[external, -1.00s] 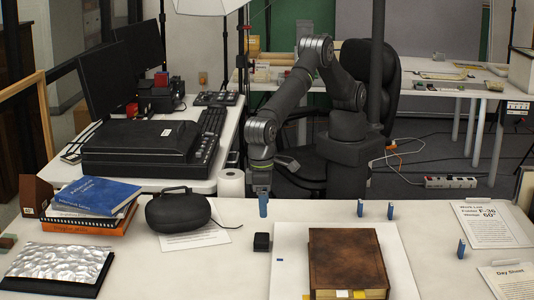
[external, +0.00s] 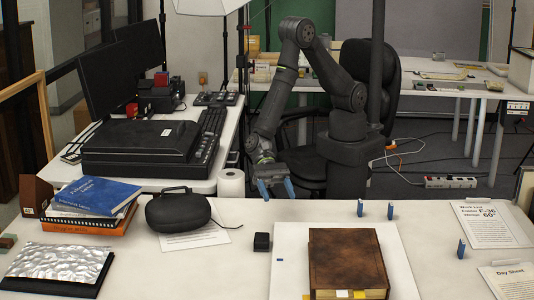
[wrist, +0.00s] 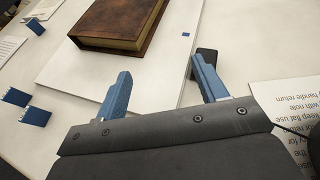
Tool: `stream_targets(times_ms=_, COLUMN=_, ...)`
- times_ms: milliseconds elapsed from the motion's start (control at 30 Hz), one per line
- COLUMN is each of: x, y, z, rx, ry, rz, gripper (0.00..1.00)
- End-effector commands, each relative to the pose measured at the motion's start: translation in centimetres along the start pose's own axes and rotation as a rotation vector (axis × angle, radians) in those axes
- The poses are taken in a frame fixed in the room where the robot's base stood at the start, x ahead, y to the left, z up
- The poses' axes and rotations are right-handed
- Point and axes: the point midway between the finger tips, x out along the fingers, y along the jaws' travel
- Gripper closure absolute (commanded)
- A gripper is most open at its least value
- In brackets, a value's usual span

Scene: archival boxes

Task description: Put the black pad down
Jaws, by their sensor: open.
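A small black block, which I take to be the black pad (external: 262,242), sits on the white table, just left of the white board. In the wrist view the black pad (wrist: 208,56) is partly hidden behind the right finger. My gripper (external: 277,188) is above the table's far edge, beyond the pad and apart from it. Its two blue fingers are spread, with nothing between them. They also show spread and empty in the wrist view (wrist: 161,68).
A brown book (external: 347,262) lies on the white board (external: 290,262). A black case (external: 180,211) and stacked books (external: 95,205) stand to the left. Small blue pieces (external: 390,211) stand at the right, near printed sheets (external: 492,222). The table between case and pad is mostly clear.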

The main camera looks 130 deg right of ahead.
Motion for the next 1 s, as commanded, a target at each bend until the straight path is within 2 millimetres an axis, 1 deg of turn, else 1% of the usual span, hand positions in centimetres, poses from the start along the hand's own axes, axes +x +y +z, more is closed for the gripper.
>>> stream_targets(times_ms=33, x=-1.1, y=-0.2, z=-0.7, rx=0.05, ry=-0.003, rz=-0.063, gripper=0.35)
stream_targets(times_ms=200, x=-4.3, y=-1.0, z=-2.9, rx=0.174, ry=0.003, rz=-0.247, gripper=0.35)
stream_targets(times_ms=300, x=-5.4, y=-1.2, z=-3.7, rx=0.216, ry=0.011, rz=-0.308, gripper=0.35)
stream_targets(times_ms=400, x=-5.7, y=-1.3, z=-4.2, rx=0.233, ry=0.016, rz=-0.335, gripper=0.35)
stream_targets(times_ms=467, x=-5.2, y=-1.5, z=-4.2, rx=0.236, ry=0.016, rz=-0.339, gripper=0.35)
stream_targets(times_ms=533, x=-4.1, y=-1.9, z=-4.3, rx=0.235, ry=0.015, rz=-0.339, gripper=0.35)
stream_targets(times_ms=800, x=1.6, y=-3.8, z=-4.6, rx=0.234, ry=0.015, rz=-0.337, gripper=0.35)
stream_targets(times_ms=900, x=3.4, y=-4.4, z=-4.7, rx=0.233, ry=0.014, rz=-0.337, gripper=0.35)
stream_targets(times_ms=1000, x=4.7, y=-5.0, z=-4.8, rx=0.235, ry=0.015, rz=-0.339, gripper=0.35)
